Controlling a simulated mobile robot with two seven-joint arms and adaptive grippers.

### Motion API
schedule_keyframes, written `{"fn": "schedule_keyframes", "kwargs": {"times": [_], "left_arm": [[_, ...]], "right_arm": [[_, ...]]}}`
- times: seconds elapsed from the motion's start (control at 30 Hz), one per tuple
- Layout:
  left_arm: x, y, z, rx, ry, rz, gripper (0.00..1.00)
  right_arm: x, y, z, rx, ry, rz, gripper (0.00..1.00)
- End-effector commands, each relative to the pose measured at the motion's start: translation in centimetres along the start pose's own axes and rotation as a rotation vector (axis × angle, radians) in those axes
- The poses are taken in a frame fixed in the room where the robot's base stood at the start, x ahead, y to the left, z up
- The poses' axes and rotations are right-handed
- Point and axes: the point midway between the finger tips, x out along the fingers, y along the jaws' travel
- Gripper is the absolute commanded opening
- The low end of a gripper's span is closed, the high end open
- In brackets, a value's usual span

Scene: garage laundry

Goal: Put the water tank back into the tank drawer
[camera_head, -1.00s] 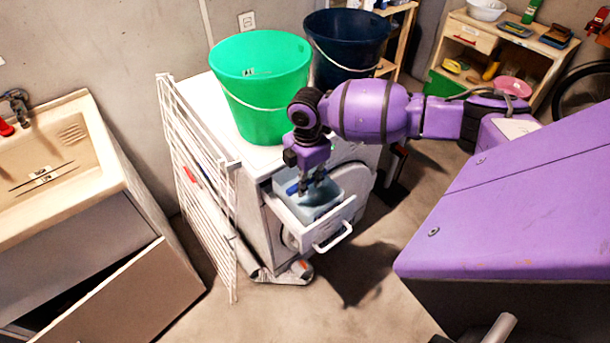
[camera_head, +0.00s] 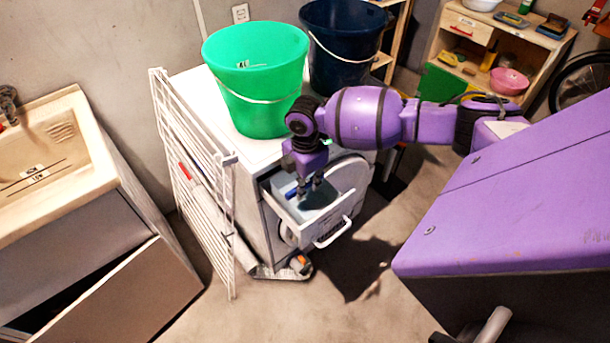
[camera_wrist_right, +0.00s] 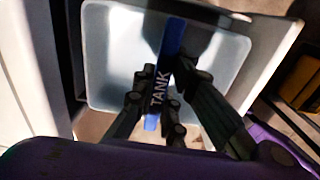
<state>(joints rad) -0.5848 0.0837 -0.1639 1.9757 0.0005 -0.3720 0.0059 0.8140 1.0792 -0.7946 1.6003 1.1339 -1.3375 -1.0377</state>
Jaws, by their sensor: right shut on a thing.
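The translucent pale water tank (camera_head: 318,194) sits within the open tank drawer (camera_head: 335,218) at the front of the white machine (camera_head: 262,160). The drawer has a white front with a bar handle. My right gripper (camera_head: 305,190) points down over the tank. In the right wrist view, my right gripper (camera_wrist_right: 165,98) is shut on the tank's blue handle marked TANK (camera_wrist_right: 160,85), and the tank (camera_wrist_right: 112,60) shows below it between the drawer walls. I cannot tell whether the tank rests on the drawer floor. My left gripper is not in view.
A beige sink cabinet (camera_head: 85,200) stands at far left.

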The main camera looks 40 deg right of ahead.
Motion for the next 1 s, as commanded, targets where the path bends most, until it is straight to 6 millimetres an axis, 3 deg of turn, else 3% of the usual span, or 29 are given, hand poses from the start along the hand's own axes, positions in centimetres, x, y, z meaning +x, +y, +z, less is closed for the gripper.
{"fn": "schedule_keyframes", "kwargs": {"times": [0.9,0.93,1.0], "left_arm": [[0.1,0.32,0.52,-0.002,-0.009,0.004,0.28],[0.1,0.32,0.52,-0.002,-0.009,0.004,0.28],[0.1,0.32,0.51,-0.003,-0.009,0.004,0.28]], "right_arm": [[0.53,0.62,0.05,0.0,0.0,0.001,0.0],[0.53,0.62,0.05,0.0,0.0,0.001,0.14],[0.53,0.62,0.05,0.0,0.0,0.001,0.23]]}}
